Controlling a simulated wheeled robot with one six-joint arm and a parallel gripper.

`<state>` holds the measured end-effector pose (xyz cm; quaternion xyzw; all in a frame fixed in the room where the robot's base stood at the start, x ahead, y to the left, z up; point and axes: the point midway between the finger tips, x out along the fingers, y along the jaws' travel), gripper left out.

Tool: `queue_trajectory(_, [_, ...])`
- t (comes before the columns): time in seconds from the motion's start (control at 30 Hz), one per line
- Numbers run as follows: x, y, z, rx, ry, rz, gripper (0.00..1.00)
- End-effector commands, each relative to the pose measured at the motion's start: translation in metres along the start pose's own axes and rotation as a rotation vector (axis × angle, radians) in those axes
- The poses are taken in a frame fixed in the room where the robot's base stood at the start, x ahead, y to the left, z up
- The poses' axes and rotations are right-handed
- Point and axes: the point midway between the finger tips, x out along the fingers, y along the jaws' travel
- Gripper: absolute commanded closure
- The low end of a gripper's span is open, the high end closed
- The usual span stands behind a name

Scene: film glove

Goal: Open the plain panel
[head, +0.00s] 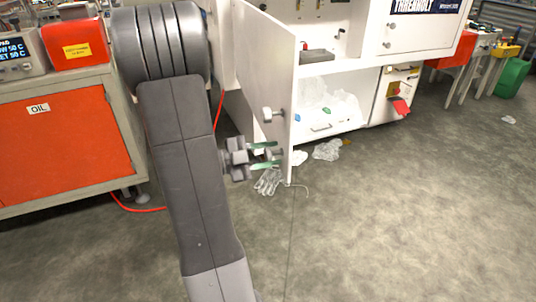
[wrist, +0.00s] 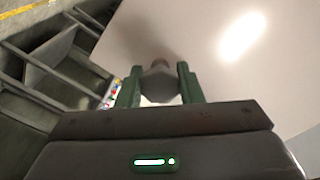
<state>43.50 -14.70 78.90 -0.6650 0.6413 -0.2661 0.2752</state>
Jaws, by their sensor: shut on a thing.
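The plain white panel (head: 262,70) is a door on the white cabinet. It stands swung out from the cabinet front, with its outer face to the left and the cabinet's inside showing to its right. In the wrist view the panel (wrist: 205,65) fills the upper right. My gripper (head: 264,156) is low at the panel's outer face, its green fingers shut on a grey knob (wrist: 160,84). The fingers also show on both sides of the knob in the wrist view (wrist: 160,88). Another pale knob (head: 267,114) sits higher on the panel, apart from the fingers.
The open lower compartment (head: 330,115) holds clear plastic bags. A clear glove (head: 268,181) and a crumpled bag (head: 327,150) lie on the floor close to the panel. An orange cabinet marked OIL (head: 55,150) stands at the left. The floor in front is mostly clear.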

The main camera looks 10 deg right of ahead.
Motion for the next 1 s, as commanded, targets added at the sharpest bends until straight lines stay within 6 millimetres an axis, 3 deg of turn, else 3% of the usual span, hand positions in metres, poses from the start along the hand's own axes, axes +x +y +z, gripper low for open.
queue_trajectory(0.17, [0.0,0.002,0.001,-0.003,-0.001,0.004,1.0])
queue_trajectory(0.2, [0.0,0.002,0.001,-0.003,-0.001,0.004,0.65])
queue_trajectory(0.3, [0.0,0.002,0.001,-0.002,-0.001,0.003,0.45])
queue_trajectory(0.67, [-0.003,0.0,0.0,-0.001,-0.002,0.001,0.45])
queue_trajectory(0.83, [-0.023,-0.001,0.0,-0.002,-0.003,-0.002,0.45])
queue_trajectory(1.0, [-0.058,-0.001,0.0,-0.001,-0.004,-0.004,0.45])
